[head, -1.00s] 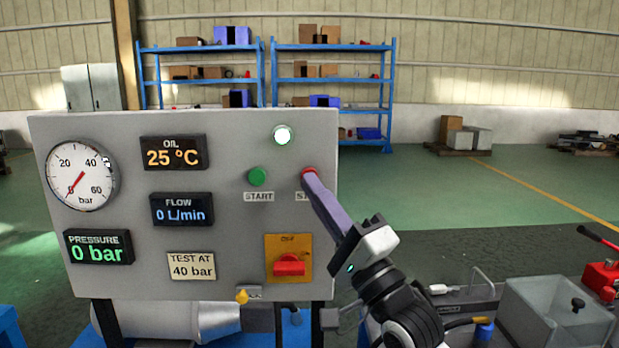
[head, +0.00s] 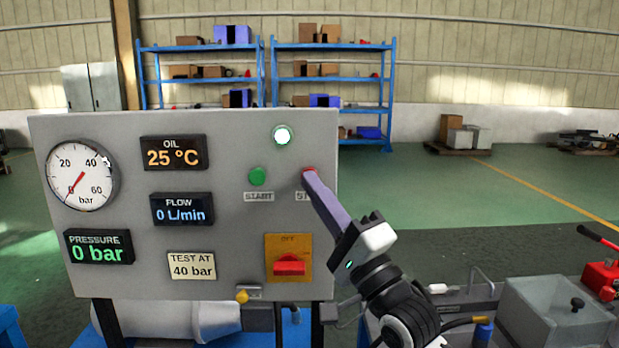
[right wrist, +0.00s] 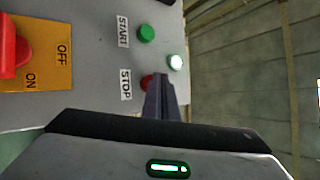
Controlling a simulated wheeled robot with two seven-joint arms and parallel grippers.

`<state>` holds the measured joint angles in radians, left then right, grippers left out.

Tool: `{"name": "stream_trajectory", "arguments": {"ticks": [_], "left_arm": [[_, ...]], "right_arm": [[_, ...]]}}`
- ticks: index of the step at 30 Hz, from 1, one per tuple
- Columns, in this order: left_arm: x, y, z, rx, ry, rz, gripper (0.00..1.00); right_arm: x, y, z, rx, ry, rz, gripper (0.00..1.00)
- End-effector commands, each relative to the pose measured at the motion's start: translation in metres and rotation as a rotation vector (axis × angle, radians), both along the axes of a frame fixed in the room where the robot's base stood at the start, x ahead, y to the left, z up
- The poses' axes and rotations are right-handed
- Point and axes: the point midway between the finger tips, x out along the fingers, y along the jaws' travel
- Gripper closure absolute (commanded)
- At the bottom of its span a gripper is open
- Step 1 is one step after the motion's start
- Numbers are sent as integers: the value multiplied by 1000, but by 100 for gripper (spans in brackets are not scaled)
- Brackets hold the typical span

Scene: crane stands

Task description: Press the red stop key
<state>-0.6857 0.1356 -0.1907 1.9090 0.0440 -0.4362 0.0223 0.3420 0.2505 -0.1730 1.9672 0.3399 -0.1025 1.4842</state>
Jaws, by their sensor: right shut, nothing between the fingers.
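The red stop key (head: 309,170) is on the right side of the grey control panel (head: 225,230), to the right of the green start key (head: 257,176). My right gripper (head: 308,174) is shut and empty, its fingertips over the red key and covering most of it. In the right wrist view the red key (right wrist: 147,82) shows beside the gripper fingers (right wrist: 160,90), by the STOP label. Whether the fingertips touch the key or press it in, I cannot tell. The left gripper is not in view.
The panel also holds a white lit lamp (head: 283,135), a red rotary switch (head: 290,265) on a yellow plate, a pressure gauge (head: 81,175) and displays reading 25 °C, 0 L/min and 0 bar. A grey lidded box (head: 555,310) stands at the lower right.

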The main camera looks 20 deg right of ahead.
Motion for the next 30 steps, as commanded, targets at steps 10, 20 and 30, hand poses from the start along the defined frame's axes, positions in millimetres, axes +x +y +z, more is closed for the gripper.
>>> {"name": "stream_trajectory", "arguments": {"ticks": [10,20,30], "left_arm": [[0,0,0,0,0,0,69],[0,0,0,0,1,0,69],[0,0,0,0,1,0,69]], "right_arm": [[4,-1,0,0,0,0,100],[8,-2,0,0,0,0,100],[9,-3,0,0,0,0,100]]}}
